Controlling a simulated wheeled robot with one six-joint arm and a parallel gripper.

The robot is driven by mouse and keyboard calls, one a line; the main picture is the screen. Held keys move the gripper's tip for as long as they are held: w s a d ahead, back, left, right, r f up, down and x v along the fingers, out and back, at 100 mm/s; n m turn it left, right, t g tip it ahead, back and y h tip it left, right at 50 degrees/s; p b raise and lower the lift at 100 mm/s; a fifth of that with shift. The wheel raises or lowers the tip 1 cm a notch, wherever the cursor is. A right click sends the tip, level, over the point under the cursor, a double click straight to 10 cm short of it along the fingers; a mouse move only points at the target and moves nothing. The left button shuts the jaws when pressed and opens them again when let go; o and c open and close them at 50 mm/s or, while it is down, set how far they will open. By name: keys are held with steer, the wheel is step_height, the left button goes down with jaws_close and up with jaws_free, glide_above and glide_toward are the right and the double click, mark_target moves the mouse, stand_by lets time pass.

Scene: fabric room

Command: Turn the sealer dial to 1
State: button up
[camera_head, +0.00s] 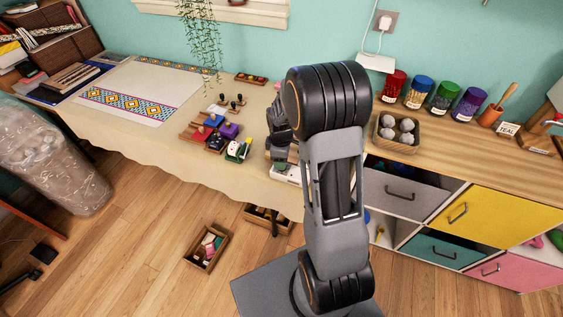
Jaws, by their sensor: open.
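My gripper (279,158) is at the right end of the cloth-covered table, left of my large arm links. It is open. It is over or beside a low white device (287,174), which may be the sealer; most of it is hidden behind my gripper and arm. I cannot make out the dial or its setting, nor whether my fingers touch anything.
A green-and-white item (237,151) and coloured blocks in wooden trays (208,131) lie left of my gripper. A basket of pale balls (396,134) and several coloured jars stand on the right counter.

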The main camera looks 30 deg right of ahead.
step_height(320, 180, up, 10)
steer(key=shift+s+a+r, duration=0.2)
steer(key=shift+r, duration=0.05)
stand_by(0.6)
steer(key=s+a+r+m+t+p, duration=0.1)
steer(key=s+a+r+m, duration=0.3)
steer(key=s, duration=0.4)
steer(key=s+a+r+m+t+p, duration=0.2)
steer(key=s+a+r+m, duration=0.2)
steer(key=s+m, duration=0.3)
steer(key=shift+s+a+r, duration=0.3)
steer(key=shift+s+r, duration=0.05)
steer(key=shift+r, duration=0.35)
